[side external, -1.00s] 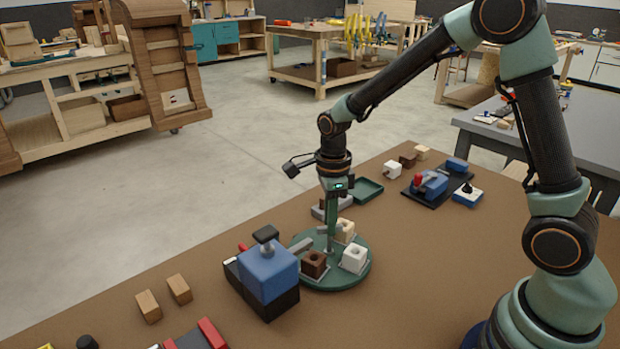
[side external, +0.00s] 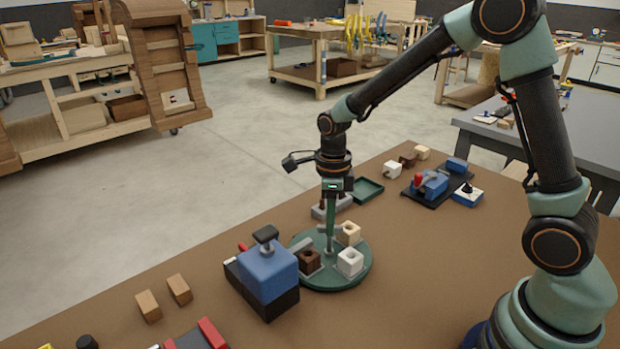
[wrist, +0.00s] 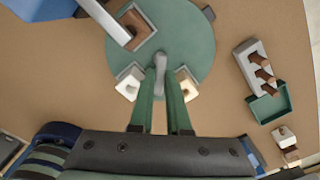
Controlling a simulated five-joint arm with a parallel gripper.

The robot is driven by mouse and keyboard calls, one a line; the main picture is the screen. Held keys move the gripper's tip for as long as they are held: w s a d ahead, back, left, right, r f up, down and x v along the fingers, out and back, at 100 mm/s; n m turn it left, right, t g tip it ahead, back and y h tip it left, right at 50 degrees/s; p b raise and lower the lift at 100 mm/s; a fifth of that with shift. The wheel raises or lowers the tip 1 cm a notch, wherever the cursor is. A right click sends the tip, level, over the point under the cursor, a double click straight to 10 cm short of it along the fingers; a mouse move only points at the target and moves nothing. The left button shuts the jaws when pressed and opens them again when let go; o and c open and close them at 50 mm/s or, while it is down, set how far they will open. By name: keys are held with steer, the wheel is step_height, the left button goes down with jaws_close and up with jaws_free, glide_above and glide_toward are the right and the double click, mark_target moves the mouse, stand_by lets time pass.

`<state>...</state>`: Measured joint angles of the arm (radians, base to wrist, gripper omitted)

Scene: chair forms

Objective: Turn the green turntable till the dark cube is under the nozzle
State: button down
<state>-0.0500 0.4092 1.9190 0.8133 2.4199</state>
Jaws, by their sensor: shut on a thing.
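The green turntable (side external: 338,281) lies on the brown bench with several cubes near its rim. My gripper (side external: 329,246) points straight down and is shut on the grey centre post (wrist: 160,70). The dark cube (side external: 309,262) sits on the turntable's left side, close to the grey nozzle arm (side external: 302,244) of the blue machine. In the wrist view the nozzle arm (wrist: 108,20) overlaps the left part of the dark cube (wrist: 146,20). A white cube (side external: 349,263) is at the front right and a cream cube (side external: 348,234) behind it.
The blue machine (side external: 268,272) stands directly left of the turntable. A green tray (side external: 367,190) and a grey holder (wrist: 250,62) lie behind it. Two wooden blocks (side external: 164,297) lie at left; a blue device on a black plate (side external: 436,188) is at back right. The right front is clear.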

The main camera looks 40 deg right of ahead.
steer(key=shift+r, duration=0.1)
steer(key=c, duration=0.9)
jaws_free()
step_height(320, 180, up, 12)
steer(key=shift+r, duration=0.1)
